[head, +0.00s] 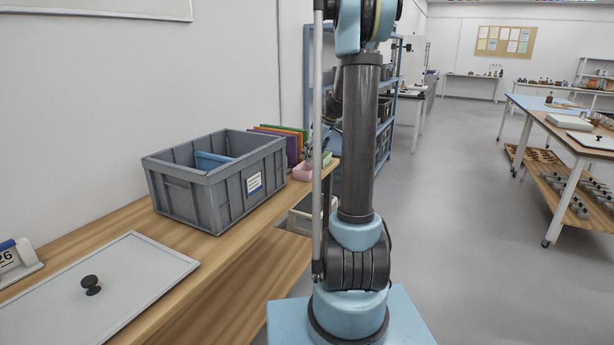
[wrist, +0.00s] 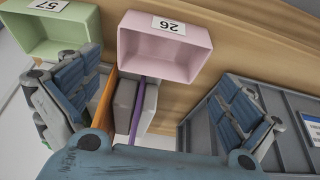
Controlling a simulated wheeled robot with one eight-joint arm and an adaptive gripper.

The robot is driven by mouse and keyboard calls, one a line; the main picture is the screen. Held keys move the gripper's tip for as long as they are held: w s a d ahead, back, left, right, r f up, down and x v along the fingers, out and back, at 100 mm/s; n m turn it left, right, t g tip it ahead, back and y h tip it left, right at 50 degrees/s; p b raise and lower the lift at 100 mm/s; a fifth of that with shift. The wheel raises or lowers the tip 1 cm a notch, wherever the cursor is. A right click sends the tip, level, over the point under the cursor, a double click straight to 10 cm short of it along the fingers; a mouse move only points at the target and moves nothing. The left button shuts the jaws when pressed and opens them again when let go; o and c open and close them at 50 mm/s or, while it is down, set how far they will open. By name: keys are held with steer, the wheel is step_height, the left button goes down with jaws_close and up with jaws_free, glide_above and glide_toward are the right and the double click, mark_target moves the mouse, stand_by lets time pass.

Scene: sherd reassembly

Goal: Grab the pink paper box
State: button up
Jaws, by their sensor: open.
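The pink paper box (wrist: 165,62) is an open, empty-looking box with a white label reading 26, upside down in the wrist view. In the head view the pink box (head: 303,172) sits on the wooden shelf past the grey crate, partly hidden by my arm. My gripper (wrist: 158,78) is open, with its two fingers spread wide to either side below the pink box in the wrist picture. Nothing is between the fingertips that I can see held. The box appears beyond the fingertips, not gripped.
A green box (wrist: 50,32) labelled 57 stands beside the pink one. A grey crate (head: 217,185) is close by; it also shows in the wrist view (wrist: 292,120). Upright orange, purple and green folders (head: 285,140) stand behind. A white tray lid (head: 110,275) lies nearer.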

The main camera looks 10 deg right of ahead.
mark_target(307, 167)
steer(key=shift+x, duration=3.45)
steer(key=shift+a, duration=0.1)
steer(key=c, duration=0.6)
